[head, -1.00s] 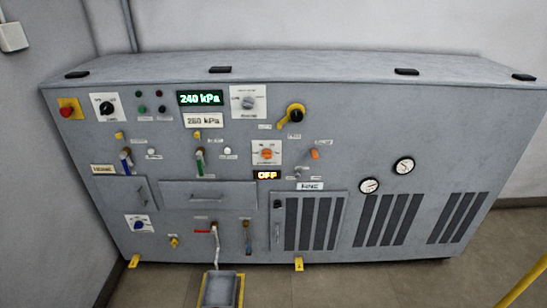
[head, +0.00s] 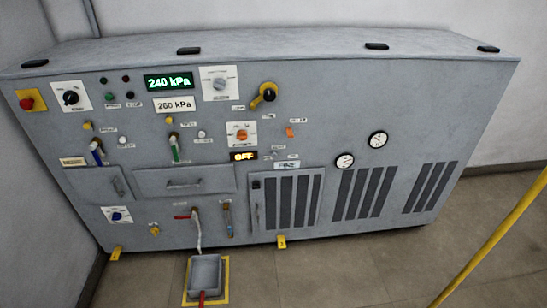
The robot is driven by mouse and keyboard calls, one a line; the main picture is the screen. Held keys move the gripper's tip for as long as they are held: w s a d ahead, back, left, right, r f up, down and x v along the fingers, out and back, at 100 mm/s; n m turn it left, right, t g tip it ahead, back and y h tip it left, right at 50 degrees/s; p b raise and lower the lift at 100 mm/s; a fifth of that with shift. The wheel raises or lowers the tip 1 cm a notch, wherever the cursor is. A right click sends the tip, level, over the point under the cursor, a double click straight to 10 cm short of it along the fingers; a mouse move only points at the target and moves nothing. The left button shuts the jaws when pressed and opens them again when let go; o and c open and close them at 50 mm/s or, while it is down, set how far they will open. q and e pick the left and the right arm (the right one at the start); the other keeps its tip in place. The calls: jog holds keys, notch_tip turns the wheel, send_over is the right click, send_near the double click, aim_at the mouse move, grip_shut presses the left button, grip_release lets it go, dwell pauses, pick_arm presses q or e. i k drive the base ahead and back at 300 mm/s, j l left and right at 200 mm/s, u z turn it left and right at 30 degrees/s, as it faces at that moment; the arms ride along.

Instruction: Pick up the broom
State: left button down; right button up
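A thin yellow pole (head: 490,243) slants up from the bottom edge to the right edge of the head view. It looks like a broom handle, but no bristles show and both of its ends are out of the frame, so I cannot tell for sure. Neither of my grippers is in the head view.
A large grey control cabinet (head: 330,110) stands along the wall, with dials, switches and a green 240 kPa display (head: 168,82). A grey tray (head: 205,270) sits on the floor in front, on a yellow-marked patch. The tiled floor (head: 350,270) right of it is clear.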

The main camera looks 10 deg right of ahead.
aim_at(538, 183)
jog(key=z, duration=1.9)
